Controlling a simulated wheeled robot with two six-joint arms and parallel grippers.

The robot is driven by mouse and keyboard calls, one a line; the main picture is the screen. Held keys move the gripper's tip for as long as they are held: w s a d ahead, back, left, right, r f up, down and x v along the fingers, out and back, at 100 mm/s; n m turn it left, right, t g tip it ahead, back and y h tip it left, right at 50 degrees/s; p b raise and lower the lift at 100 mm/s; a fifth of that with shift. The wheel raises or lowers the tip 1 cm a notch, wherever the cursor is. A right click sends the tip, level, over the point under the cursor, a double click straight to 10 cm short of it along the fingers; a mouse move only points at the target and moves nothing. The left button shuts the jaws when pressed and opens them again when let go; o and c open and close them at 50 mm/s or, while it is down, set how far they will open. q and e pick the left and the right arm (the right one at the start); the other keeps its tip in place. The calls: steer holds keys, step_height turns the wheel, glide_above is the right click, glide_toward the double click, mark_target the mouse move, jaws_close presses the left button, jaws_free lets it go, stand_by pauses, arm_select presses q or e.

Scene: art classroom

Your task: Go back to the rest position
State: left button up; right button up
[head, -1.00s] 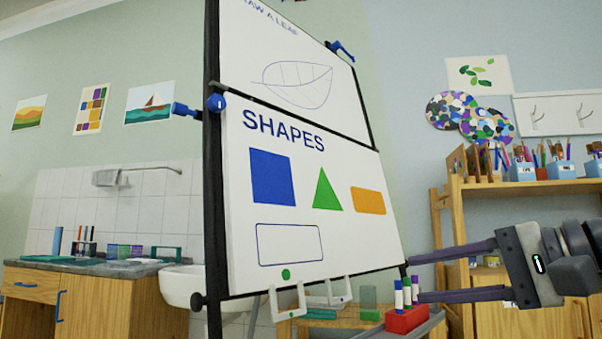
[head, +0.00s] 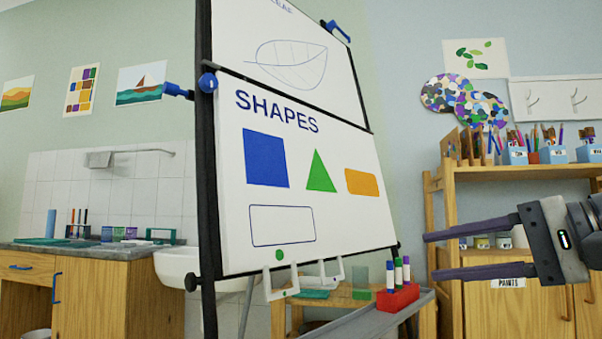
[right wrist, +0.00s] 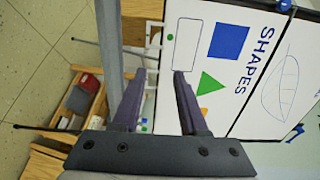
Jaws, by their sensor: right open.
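My right gripper (head: 432,256) comes in from the right edge in the head view. Its two purple fingers are spread apart with nothing between them. It is in the air in front of the wooden shelf unit, right of the easel board (head: 330,225) and not touching it. In the right wrist view the open fingers (right wrist: 160,75) point toward the board (right wrist: 188,85), which appears turned on its side. My left gripper is not in view.
A red holder (head: 397,297) with several markers stands on the easel's tray (head: 365,322). A wooden shelf unit (head: 449,210) with pencil pots is behind my right gripper. A white sink (head: 176,268) and a wooden cabinet (head: 100,300) are at the left.

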steer(key=s+a+f+n+g+h+p, duration=0.1)
steer(key=a+f+n+g+h+p, duration=0.2)
steer(key=a+f+g+p, duration=0.65)
steer(key=s+a+f+n+g+h+p, duration=0.15)
steer(key=s+f+n+h, duration=0.4)
steer(key=f, duration=0.55)
steer(key=s+a+f+n+h+p, duration=0.1)
steer(key=s+f+n+h+p, duration=0.1)
steer(key=s+f+n, duration=0.65)
step_height(320, 180, up, 36)
steer(key=m+p, duration=0.1)
steer(key=p, duration=3.6)
steer(key=shift+s+d+m+t+p, duration=0.2)
steer(key=shift+s+m+t+p, duration=0.1)
steer(key=shift+s+p, duration=0.1)
steer(key=shift+f+h, duration=0.1)
steer(key=shift+h, duration=0.15)
